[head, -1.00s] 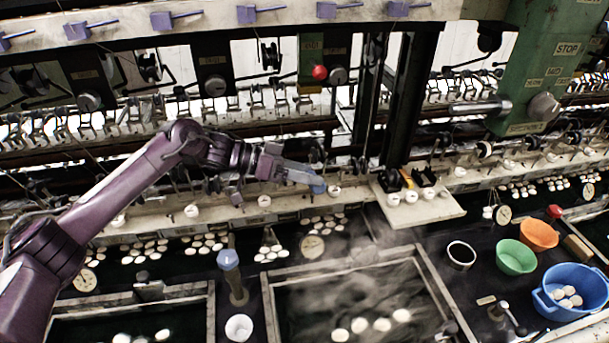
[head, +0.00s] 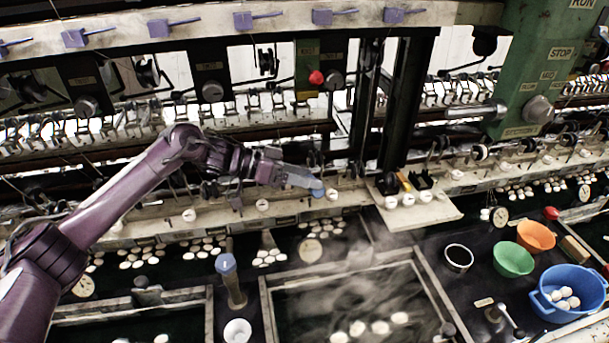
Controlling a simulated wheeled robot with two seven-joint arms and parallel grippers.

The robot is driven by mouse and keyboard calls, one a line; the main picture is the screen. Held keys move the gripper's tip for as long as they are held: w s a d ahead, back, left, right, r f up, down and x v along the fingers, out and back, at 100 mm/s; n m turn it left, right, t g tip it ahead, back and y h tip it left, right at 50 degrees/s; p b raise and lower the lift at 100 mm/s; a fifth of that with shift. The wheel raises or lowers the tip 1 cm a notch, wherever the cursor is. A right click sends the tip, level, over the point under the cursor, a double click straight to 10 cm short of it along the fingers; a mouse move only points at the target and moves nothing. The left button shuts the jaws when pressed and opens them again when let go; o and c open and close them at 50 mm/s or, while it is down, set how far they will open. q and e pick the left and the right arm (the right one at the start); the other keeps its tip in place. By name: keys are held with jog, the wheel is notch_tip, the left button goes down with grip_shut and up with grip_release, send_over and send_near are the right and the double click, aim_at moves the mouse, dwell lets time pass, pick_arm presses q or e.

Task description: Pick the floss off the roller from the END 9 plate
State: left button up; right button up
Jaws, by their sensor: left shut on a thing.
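My left gripper (head: 268,168) reaches in from the left over the white ledge of the reeling machine. It is shut on a slim grey-blue tool (head: 298,177) with a rounded blue tip. The tip is beside a round white piece (head: 332,195) on the ledge; I cannot tell whether they touch. The rollers run along the machine behind the gripper, partly hidden by my arm. Small label plates hang on the dark panels, but I cannot read which is END 9. The floss is too small to make out. My right gripper is not in view.
Steaming basins (head: 433,287) lie below the ledge. A blue-topped post (head: 226,263) stands between them. A white shelf (head: 440,213) juts out right of the tool. Green (head: 513,260), orange (head: 536,236) and blue bowls (head: 545,300) stand at the right.

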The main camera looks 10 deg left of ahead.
pick_arm(q)
jog(key=shift+s+a, duration=0.2)
jog(key=shift+a, duration=0.4)
jog(key=shift+w+d, duration=0.35)
jog(key=shift+d, duration=0.45)
jog(key=shift+a, duration=0.15)
jog(key=shift+s+a+p, duration=0.3)
jog(key=shift+a+p, duration=0.1)
jog(key=shift+a, duration=0.2)
jog(key=shift+a+f, duration=0.1)
jog(key=shift+d, duration=0.25)
